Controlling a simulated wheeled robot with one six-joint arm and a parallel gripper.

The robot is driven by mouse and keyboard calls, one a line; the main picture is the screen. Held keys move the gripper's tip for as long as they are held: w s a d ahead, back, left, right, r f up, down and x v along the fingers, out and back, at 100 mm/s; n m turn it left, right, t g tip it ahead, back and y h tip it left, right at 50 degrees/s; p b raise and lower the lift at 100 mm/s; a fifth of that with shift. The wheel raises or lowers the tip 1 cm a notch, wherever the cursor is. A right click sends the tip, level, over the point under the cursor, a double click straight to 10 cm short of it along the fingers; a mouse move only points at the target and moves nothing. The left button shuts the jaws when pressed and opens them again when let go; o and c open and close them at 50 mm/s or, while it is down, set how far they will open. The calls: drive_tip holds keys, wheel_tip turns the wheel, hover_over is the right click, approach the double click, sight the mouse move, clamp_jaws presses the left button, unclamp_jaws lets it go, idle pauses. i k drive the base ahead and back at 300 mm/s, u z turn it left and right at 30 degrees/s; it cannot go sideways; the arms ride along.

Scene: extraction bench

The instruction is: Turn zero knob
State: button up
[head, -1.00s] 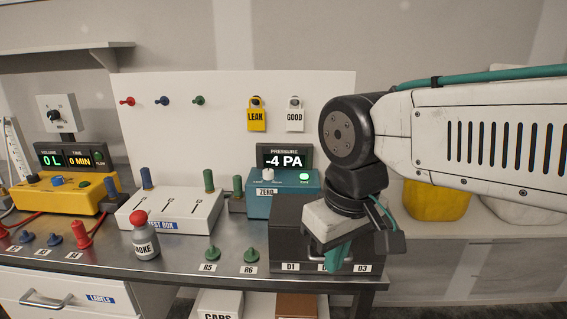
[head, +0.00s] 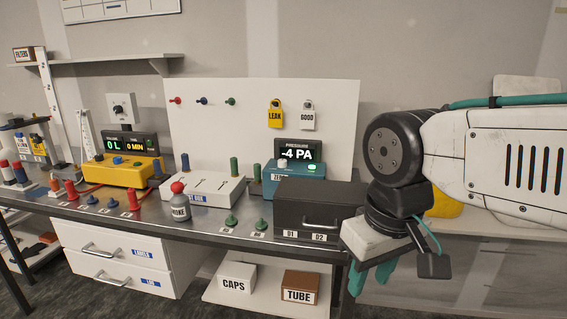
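The zero knob (head: 282,163) is a small white knob on top of the blue pressure meter (head: 296,187). A partly readable label (head: 279,181) is on the meter's front below it. The meter's display (head: 298,153) reads -4 PA, and a green light (head: 312,167) glows right of the knob. My gripper (head: 372,276) points down at the right, in front of the bench's right end. It is well apart from the knob, to its right and nearer to me. Its two teal fingers show a gap with nothing between them.
A dark drawer box (head: 345,193) stands between my gripper and the meter. Left of the meter are a white test box (head: 204,192), a red-topped smoke bottle (head: 180,207) and green plugs (head: 232,221). A white panel (head: 215,130) with padlocks stands behind.

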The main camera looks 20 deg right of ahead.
sight(282, 163)
drive_tip(key=u, duration=0.05)
drive_tip(key=i, duration=1.1)
drive_tip(key=z, duration=0.45)
